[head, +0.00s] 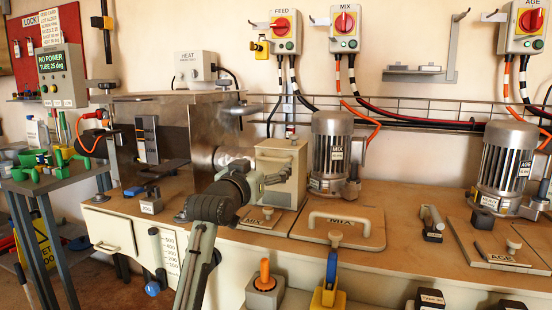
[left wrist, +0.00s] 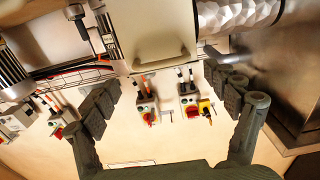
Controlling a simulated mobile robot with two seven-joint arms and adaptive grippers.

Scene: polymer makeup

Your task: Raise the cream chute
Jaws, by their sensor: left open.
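The cream chute (head: 287,168) is a boxy cream housing with a handle on it, standing on the bench between the metal cabinet and the MIX motor. In the left wrist view the cream chute (left wrist: 152,25) is at the top centre, its handle low on the facing side. My left gripper (head: 270,181) is in front of the chute and covers part of it. In the left wrist view the left gripper (left wrist: 165,78) is open, its fingers spread to either side below the chute handle, with nothing between them. Contact with the chute cannot be told. My right gripper is out of view.
A silver ribbed duct (head: 232,156) joins the chute's left side to the metal cabinet (head: 215,118). The MIX motor (head: 332,145) stands close on the right. A handled MIX lid (head: 340,232) lies in front of the motor. Orange and blue-handled valves (head: 264,272) line the front edge.

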